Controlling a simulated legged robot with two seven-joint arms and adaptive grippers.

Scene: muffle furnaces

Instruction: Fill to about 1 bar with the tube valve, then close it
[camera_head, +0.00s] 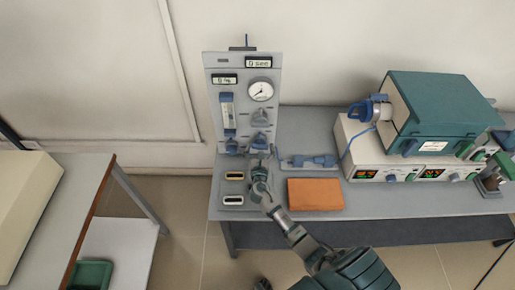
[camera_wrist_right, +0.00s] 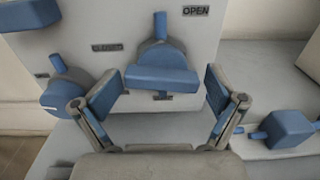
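A grey upright panel (camera_head: 215,110) carries a round dial gauge (camera_head: 260,90), small displays and several valves. A valve with a blue bar handle (camera_head: 260,141) sits low on its right side. In the right wrist view that blue handle (camera_wrist_right: 162,78) lies crosswise, with a blue stub pointing up between the labels CLOSED and OPEN. My right gripper (camera_head: 261,158) is just below the valve. Its blue-padded fingers (camera_wrist_right: 160,92) are open, one to each side of the handle; contact cannot be told. The gauge and display readings are too small to trust. My left gripper is out of view.
A second blue valve (camera_head: 232,146) is close on the left, also in the wrist view (camera_wrist_right: 62,94). A blue fitting (camera_head: 315,161) and an orange block (camera_head: 315,194) lie on the bench right of my arm. A teal-topped furnace (camera_head: 435,105) stands farther right.

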